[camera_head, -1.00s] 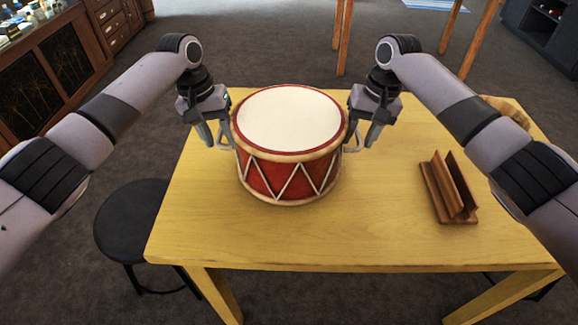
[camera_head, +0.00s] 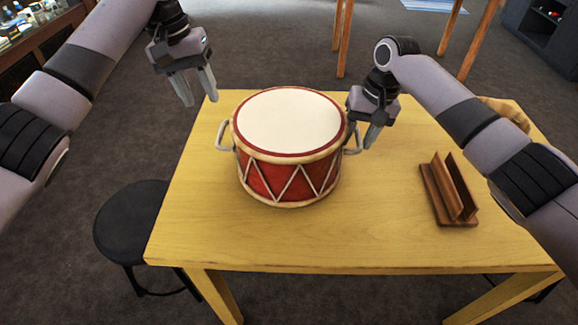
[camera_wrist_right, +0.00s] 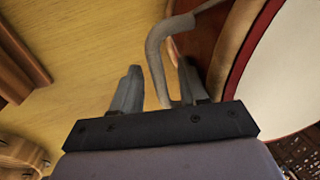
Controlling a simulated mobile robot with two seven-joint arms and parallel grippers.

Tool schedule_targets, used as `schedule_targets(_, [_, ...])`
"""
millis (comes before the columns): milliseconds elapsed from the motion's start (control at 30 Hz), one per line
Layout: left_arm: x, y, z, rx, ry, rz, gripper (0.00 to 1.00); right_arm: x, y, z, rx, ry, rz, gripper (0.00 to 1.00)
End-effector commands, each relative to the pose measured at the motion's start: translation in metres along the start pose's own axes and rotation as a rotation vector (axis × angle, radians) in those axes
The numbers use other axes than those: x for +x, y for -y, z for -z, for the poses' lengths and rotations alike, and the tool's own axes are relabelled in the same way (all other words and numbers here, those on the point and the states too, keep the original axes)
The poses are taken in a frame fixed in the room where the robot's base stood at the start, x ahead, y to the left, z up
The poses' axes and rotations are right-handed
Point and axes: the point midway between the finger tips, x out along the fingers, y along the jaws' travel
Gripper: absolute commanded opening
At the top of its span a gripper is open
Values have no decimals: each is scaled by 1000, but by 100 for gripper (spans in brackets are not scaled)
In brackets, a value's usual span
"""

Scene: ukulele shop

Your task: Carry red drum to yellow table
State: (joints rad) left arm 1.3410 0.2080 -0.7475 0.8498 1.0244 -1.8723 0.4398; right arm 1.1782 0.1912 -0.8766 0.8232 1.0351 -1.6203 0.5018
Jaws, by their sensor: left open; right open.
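The red drum (camera_head: 290,181) with a white top and a handle on each side stands upright on the yellow table (camera_head: 400,245). My left gripper (camera_head: 198,92) is open and empty, up and to the left of the drum, clear of its left handle (camera_head: 222,137). My right gripper (camera_head: 368,135) is open at the drum's right side. In the right wrist view its fingers (camera_wrist_right: 158,88) stand on either side of the drum's grey handle (camera_wrist_right: 157,62). Whether they touch the handle I cannot tell. The drum (camera_wrist_right: 285,85) fills the right of that view.
A wooden holder (camera_head: 448,190) stands on the table's right part. A wooden rounded object (camera_head: 508,110) lies at the far right corner, partly hidden by my right arm. A black stool (camera_head: 132,218) stands left of the table. Wooden legs (camera_head: 342,38) rise behind the table.

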Motion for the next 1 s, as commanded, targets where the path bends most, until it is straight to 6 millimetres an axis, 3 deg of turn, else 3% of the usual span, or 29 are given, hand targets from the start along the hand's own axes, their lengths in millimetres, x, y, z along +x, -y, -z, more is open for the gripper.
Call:
schedule_targets(167, [-4, 0, 0, 0, 1, 1, 44, -14, 1, 0, -1, -2, 1, 44])
schedule_targets(600, [-3, 0, 0, 0, 1, 0, 44, -101, 0, 0, -1, -4, 1, 44])
schedule_targets(800, [-3, 0, 0, 0, 1, 0, 44, -118, 0, 0, 0, -1, 0, 44])
schedule_targets(1000, [-3, 0, 0, 0, 1, 0, 44, -120, 0, 0, 0, 0, 0, 44])
